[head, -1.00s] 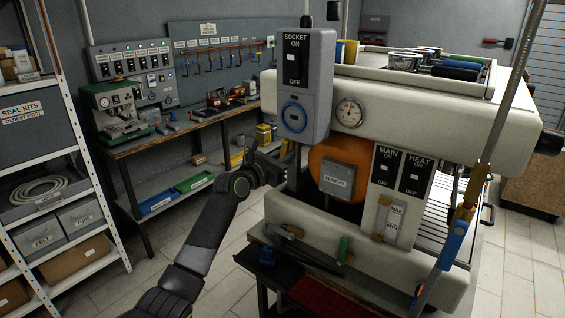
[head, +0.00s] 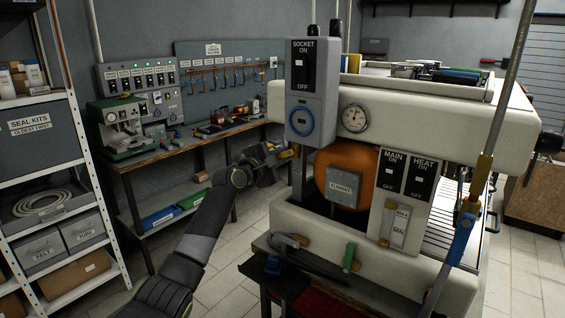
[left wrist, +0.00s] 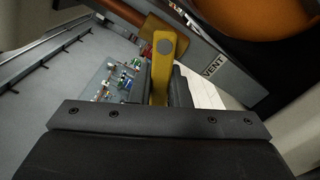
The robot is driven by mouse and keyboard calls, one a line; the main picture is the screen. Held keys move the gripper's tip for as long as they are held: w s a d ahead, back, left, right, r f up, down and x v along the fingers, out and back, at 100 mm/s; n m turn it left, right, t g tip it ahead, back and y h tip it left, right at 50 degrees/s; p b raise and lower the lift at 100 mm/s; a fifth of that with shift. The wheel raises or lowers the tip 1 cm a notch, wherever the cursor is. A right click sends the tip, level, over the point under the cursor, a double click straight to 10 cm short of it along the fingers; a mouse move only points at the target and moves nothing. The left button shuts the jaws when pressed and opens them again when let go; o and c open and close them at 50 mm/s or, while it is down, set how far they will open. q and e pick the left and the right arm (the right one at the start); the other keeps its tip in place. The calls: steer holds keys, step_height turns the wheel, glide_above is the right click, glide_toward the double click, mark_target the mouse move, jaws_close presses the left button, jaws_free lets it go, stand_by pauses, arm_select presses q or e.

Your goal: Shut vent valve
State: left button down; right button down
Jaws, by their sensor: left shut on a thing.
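The vent valve's yellow lever (left wrist: 166,68) stands between my left gripper's jaws in the left wrist view. It sits by a copper-coloured pipe (left wrist: 148,28) and a plate labelled VENT (left wrist: 214,64). My left gripper (head: 284,155) is shut on this lever, at the left side of the open boiler machine (head: 400,105). In the head view the lever is small and partly hidden by the gripper. The orange boiler (head: 335,160) is just right of the gripper. My right gripper is in neither view.
A grey socket box (head: 312,90) hangs close right of the gripper. A pipe with a blue lever (head: 461,238) stands at the machine's right front. A low tray with tools (head: 285,280) lies below. A workbench (head: 160,158) and shelves (head: 60,170) stand left, with clear floor between.

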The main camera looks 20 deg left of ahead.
arm_select(q)
steer(key=m, duration=0.2)
steer(key=r+m+b, duration=0.1)
steer(key=m, duration=0.2)
steer(key=shift+a+r+m, duration=0.2)
steer(key=shift+r+m, duration=0.1)
stand_by(0.4)
steer(key=c, duration=1.4)
jaws_free()
steer(key=shift+r, duration=0.1)
steer(key=shift+o, duration=0.2)
steer(key=b+v, duration=0.4)
steer(key=v, duration=1.3)
steer(key=shift+s, duration=0.15)
steer(key=shift+a, duration=0.1)
